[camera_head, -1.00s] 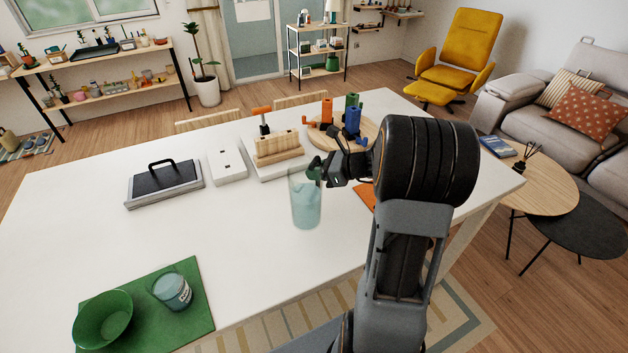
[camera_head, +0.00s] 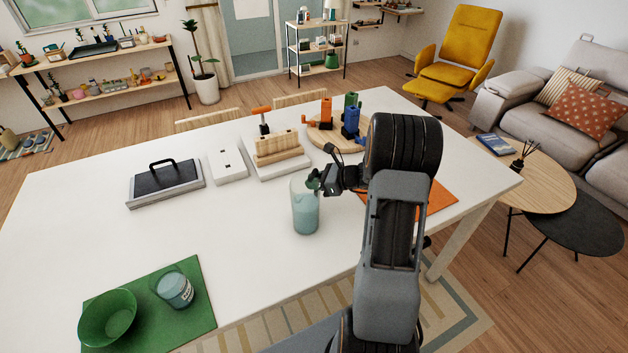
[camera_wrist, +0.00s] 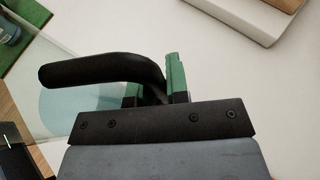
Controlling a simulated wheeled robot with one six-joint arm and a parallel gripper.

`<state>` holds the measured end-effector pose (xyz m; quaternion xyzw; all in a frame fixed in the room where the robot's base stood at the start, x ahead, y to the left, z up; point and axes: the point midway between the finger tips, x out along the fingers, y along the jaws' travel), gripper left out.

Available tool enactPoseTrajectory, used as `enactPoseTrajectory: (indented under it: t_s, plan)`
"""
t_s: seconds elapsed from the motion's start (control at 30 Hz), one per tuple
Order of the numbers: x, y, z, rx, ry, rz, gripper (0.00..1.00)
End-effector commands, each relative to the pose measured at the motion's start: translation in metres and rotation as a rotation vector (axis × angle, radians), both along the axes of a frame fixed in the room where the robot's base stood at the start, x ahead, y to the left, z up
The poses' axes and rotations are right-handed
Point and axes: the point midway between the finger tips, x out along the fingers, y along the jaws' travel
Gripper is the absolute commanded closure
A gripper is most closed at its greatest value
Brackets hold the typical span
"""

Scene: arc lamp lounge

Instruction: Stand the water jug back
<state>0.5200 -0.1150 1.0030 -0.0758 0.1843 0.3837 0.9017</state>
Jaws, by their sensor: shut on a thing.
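The water jug (camera_head: 306,212) is a clear vessel with pale blue-green water in it. It looks upright on or just above the white table, in the middle of the head view; I cannot tell whether its base touches. My gripper (camera_head: 315,182) is at the jug's upper right side. In the wrist view, the green fingertips of my gripper (camera_wrist: 155,90) are shut on the jug's black handle (camera_wrist: 100,71). The clear jug wall and water (camera_wrist: 68,105) show to the left, partly covered by the handle and gripper.
An orange mat (camera_head: 437,199) lies right, partly behind my arm. A green mat (camera_head: 200,316) at front left holds a green bowl (camera_head: 107,318) and a candle glass (camera_head: 175,290). The table left of the jug is clear.

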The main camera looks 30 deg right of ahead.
Motion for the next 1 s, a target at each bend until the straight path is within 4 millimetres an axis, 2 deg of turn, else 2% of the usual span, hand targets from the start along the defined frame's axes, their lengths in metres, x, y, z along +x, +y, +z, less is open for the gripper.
enactPoseTrajectory:
  t_s: [0.33, 0.37, 0.6, 0.9, 1.0]
  plan:
    - [0.0004, -0.0002, -0.0033, 0.003, -0.002, -0.001, 1.0]
    - [0.0, -0.0001, -0.0032, 0.0, 0.0, -0.001, 0.82]
    - [0.0, -0.0001, -0.0028, 0.0, 0.0, -0.001, 0.59]
    - [0.0001, -0.0001, 0.0017, 0.0, 0.0, -0.001, 0.59]
    - [-0.0058, -0.0079, 0.0039, 0.0, -0.002, -0.006, 0.59]
